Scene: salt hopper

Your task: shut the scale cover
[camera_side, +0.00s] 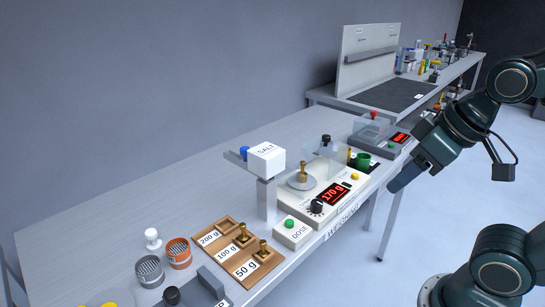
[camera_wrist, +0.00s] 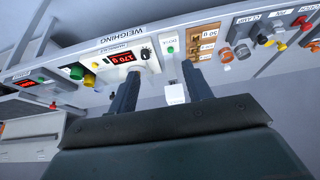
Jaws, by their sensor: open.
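The scale (camera_side: 325,202) stands on the bench with a red display reading 170 g; it also shows in the wrist view (camera_wrist: 142,66). A brass weight (camera_side: 303,172) stands on its round pan. A clear cover (camera_side: 336,160), hard to make out, stands behind the pan, with a black knob (camera_side: 326,139) at its top. The pan's front side looks uncovered. My gripper (camera_side: 397,184) is in the air off the bench's front edge, to the right of the scale and apart from it. In the wrist view my gripper (camera_wrist: 160,88) is open, with nothing between its fingers.
The white salt hopper (camera_side: 267,159) stands left of the scale, above the dose button box (camera_side: 293,231). A wooden weight tray (camera_side: 239,252) lies further left. A green cup (camera_side: 363,160) and a second device (camera_side: 377,138) with a red knob stand right. The bench behind the hopper is clear.

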